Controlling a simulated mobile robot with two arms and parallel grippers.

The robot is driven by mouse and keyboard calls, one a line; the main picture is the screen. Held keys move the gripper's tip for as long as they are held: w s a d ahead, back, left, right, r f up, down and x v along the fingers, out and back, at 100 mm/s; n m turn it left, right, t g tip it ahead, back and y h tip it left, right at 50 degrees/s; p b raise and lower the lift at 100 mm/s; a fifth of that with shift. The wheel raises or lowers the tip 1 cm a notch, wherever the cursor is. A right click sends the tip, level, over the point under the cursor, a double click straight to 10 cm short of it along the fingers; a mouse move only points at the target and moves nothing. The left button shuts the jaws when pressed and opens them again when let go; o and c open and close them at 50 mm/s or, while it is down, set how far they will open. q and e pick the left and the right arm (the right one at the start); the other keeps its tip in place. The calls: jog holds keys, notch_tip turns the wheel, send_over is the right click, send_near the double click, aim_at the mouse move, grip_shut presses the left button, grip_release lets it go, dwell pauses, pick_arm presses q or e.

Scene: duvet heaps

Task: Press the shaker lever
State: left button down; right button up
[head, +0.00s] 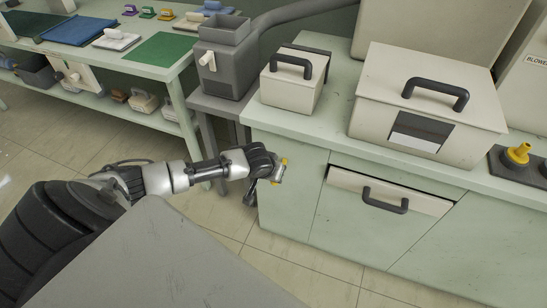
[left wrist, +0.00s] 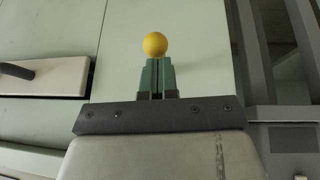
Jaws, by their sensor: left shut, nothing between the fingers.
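My left gripper (head: 279,172) is in front of the pale green cabinet, below the counter top. Its green fingers are together and empty in the left wrist view (left wrist: 157,72). A yellow ball (left wrist: 155,44) appears right at the fingertips there; I cannot tell whether it touches them or what it belongs to. I cannot tell whether this is the shaker lever. My right gripper is out of view.
Two cream boxes with dark handles, a small one (head: 292,87) and a large one (head: 428,112), stand on the counter. A cream drawer front (head: 352,184) sits right of my gripper. Floor is open between.

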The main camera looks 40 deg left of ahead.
aim_at(271, 183)
pick_arm(q)
jog(key=shift+s+d+f+t, duration=0.1)
jog(key=shift+s+f+t, duration=0.2)
jog(key=shift+f+t, duration=0.15)
jog(key=shift+s+f+p, duration=0.25)
jog(key=shift+f+p, duration=0.3)
jog(key=shift+f, duration=0.75)
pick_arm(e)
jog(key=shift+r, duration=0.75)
